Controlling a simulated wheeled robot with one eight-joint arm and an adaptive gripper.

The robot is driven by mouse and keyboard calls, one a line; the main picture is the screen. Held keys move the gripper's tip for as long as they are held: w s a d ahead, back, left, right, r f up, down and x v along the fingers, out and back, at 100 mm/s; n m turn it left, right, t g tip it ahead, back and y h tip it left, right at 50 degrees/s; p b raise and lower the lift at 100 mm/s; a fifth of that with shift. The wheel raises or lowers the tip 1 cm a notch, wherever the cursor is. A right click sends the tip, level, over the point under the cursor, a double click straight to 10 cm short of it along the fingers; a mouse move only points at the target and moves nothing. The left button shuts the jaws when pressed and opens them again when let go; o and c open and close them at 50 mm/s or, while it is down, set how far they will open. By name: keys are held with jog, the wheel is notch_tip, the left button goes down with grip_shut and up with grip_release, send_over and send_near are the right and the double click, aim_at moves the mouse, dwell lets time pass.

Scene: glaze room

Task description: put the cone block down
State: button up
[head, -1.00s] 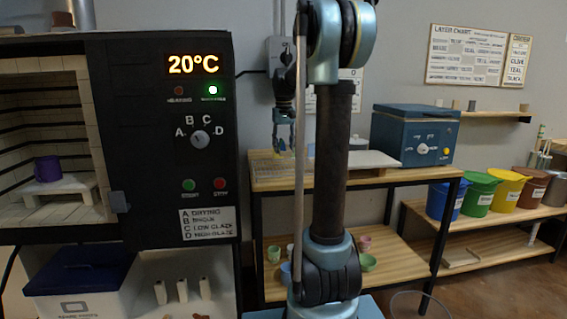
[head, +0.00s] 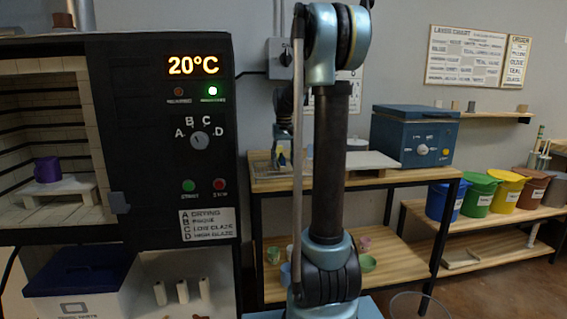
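My gripper (head: 282,156) points down at the far left part of the workbench top, just over or at a flat grey tray or rack (head: 268,172). It is small and partly dark against the wall. A small yellowish patch shows between its fingertips. This may be the cone block, but it is too small to be sure. I cannot tell whether the fingers are closed on it or whether it touches the surface below.
A kiln (head: 160,140) with a purple mug (head: 47,170) inside stands at left. A pale board (head: 372,160) and a blue box-shaped machine (head: 415,136) are on the workbench (head: 410,178). Small cups sit on its lower shelf. Coloured buckets (head: 478,193) stand at right.

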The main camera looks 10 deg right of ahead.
dwell(0.3)
notch_tip(320, 180, up, 12)
dwell(0.6)
jog(key=s+f+t, duration=0.1)
jog(key=s+f, duration=1.3)
jog(key=s, duration=0.4)
jog(key=s+f+t, duration=0.1)
jog(key=s+f, duration=1.3)
jog(key=s, duration=0.4)
jog(key=shift+s, duration=0.3)
jog(key=shift+d, duration=0.1)
